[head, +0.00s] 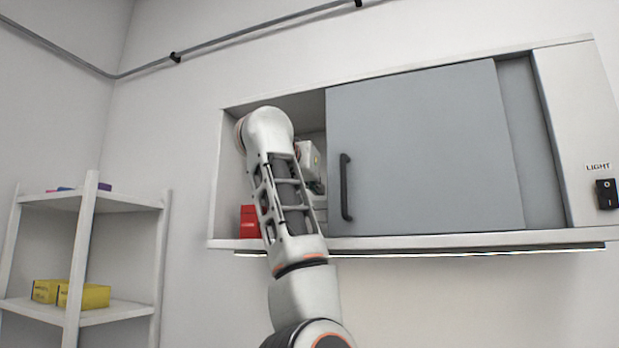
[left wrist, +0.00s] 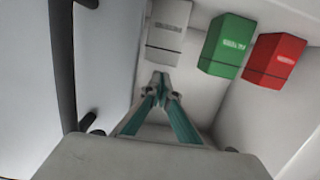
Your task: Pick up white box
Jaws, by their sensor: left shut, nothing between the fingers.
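The white box (left wrist: 168,30) stands in the wall cabinet, at the top centre of the left wrist view, with a grey label. My left gripper (left wrist: 161,84) has its teal-sided fingers together and empty, with the tips just short of the white box in the picture. Whether they touch it I cannot tell. In the head view my left arm reaches up into the cabinet's open left part, and the gripper (head: 316,187) is partly hidden by the arm and the door edge. My right gripper does not show.
A green box (left wrist: 228,46) and a red box (left wrist: 274,61) stand beside the white box. A grey sliding door (head: 430,150) with a black handle (head: 346,187) covers the cabinet's middle, close to my gripper. Yellow boxes (head: 85,296) sit on a shelf rack at left.

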